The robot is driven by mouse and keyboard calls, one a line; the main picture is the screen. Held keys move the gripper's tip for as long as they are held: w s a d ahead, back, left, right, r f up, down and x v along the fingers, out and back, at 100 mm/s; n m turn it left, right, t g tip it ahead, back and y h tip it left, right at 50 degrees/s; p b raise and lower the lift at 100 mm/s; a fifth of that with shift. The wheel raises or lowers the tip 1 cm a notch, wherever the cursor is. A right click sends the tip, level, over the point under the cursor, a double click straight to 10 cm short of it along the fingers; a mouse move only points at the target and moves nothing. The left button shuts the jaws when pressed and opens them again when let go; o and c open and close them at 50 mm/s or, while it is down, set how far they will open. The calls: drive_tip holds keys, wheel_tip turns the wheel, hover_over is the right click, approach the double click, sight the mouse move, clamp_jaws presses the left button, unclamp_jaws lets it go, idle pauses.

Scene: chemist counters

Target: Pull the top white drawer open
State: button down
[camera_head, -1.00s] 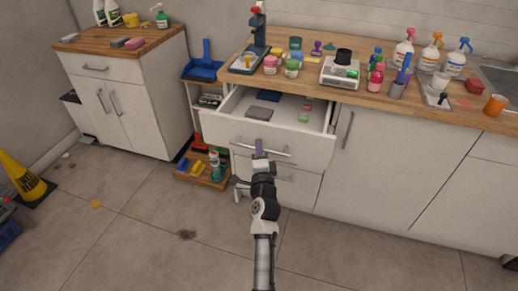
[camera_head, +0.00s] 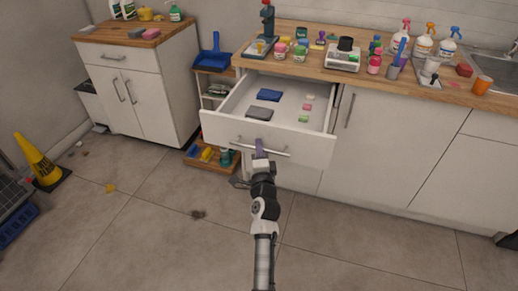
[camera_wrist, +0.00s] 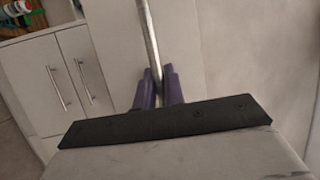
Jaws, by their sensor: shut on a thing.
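The top white drawer (camera_head: 222,127) under the wooden counter stands well open, with its inside showing. Its front carries a metal bar handle (camera_head: 276,151). My gripper (camera_head: 259,150) is at the handle, left of its middle. In the wrist view the two purple fingers of my gripper (camera_wrist: 159,88) are shut around the handle bar (camera_wrist: 149,40). In the drawer lie a blue item (camera_head: 269,95), a grey item (camera_head: 259,113) and a few small pink and green pieces (camera_head: 304,119).
The counter (camera_head: 300,69) above holds bottles, jars and a scale (camera_head: 342,56). A separate white cabinet (camera_head: 150,90) stands at left. A low wooden tray (camera_head: 213,164) with bottles sits on the floor left of the drawer.

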drive_tip(key=shift+a, duration=0.1)
drive_tip(key=c, duration=1.8)
unclamp_jaws()
drive_tip(key=shift+o, duration=0.2)
